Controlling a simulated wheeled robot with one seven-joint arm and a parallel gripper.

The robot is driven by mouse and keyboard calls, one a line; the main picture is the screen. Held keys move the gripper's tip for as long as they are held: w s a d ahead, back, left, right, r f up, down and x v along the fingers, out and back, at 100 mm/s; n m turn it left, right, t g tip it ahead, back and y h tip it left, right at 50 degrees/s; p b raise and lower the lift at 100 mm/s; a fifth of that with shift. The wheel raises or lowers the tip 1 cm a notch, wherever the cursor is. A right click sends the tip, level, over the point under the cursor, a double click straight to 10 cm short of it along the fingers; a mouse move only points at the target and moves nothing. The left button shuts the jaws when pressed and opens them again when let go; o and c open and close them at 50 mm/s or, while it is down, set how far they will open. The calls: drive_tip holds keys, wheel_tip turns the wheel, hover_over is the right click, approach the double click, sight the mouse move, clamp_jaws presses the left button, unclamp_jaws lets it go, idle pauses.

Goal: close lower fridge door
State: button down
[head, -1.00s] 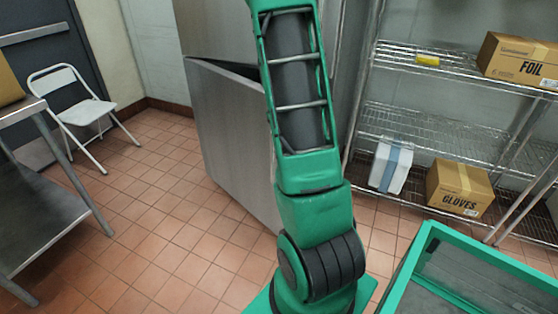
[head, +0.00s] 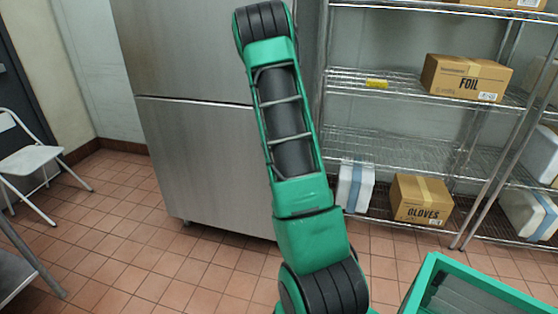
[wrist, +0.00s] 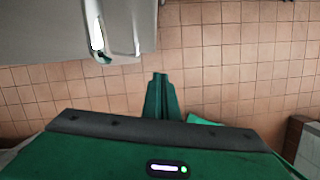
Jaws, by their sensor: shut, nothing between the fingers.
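The lower fridge door (head: 205,165) is a flat steel panel in the head view. It sits flush under the upper fridge door (head: 185,50), with only a thin seam between them. My arm crosses in front of its right part and hides that side. My gripper (wrist: 160,78) shows in the wrist view, its green fingers together and empty above the tiled floor. A pale grey surface with a handle-like part (wrist: 120,28) is at the upper left there, apart from the fingertips. The gripper is hidden in the head view.
A wire shelf rack (head: 400,90) stands right of the fridge with a FOIL box (head: 465,77) and a GLOVES box (head: 420,200). A green-rimmed bin (head: 430,275) is at the lower right. A white folding chair (head: 30,160) stands left. Tiled floor (head: 140,245) is clear before the fridge.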

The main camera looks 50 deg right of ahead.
drive_tip(key=shift+a, duration=0.15)
drive_tip(key=s+a+r, duration=0.2)
drive_tip(key=a+r, duration=0.3)
drive_tip(key=r, duration=0.4)
drive_tip(key=shift+s+a+r, duration=0.3)
drive_tip(key=shift+a, duration=0.1)
